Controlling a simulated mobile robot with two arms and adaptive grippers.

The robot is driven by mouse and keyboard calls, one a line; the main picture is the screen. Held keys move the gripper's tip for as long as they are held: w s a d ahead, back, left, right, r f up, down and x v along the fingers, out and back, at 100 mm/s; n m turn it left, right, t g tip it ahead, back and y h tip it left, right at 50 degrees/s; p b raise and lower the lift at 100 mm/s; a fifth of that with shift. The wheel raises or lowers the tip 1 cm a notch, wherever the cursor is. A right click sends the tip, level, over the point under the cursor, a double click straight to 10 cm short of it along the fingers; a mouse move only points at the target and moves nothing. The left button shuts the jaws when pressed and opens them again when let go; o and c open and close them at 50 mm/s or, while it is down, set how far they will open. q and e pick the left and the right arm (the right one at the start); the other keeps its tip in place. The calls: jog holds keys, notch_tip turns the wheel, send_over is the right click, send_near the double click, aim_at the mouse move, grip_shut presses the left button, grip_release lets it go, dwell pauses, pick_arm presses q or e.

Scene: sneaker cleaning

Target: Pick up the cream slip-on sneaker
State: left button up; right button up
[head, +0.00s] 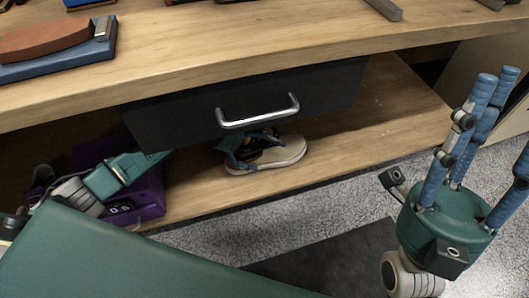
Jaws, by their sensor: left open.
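The cream slip-on sneaker (284,153) lies on the wooden lower shelf, just below the dark drawer. Its rounded cream end points right; its left part is covered by dark and teal gripper parts. My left gripper (246,146) reaches in from the left under the drawer and is open at the sneaker's left part. The drawer hides some of it, and I cannot tell whether the fingers touch the shoe. My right gripper (482,135) stands up at the right, away from the sneaker, its long blue fingers pointing upward; I cannot tell its jaw state.
The drawer (190,117) with a silver handle hangs low over the shoe. A purple box (148,198) is on the shelf at left. The bench top (230,40) holds a brown-and-blue brush-like object (50,45). The shelf (385,115) right of the shoe is clear.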

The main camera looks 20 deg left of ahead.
pick_arm(q)
jog(key=c, duration=1.9)
jog(key=shift+r, duration=0.1)
jog(key=shift+c, duration=0.9)
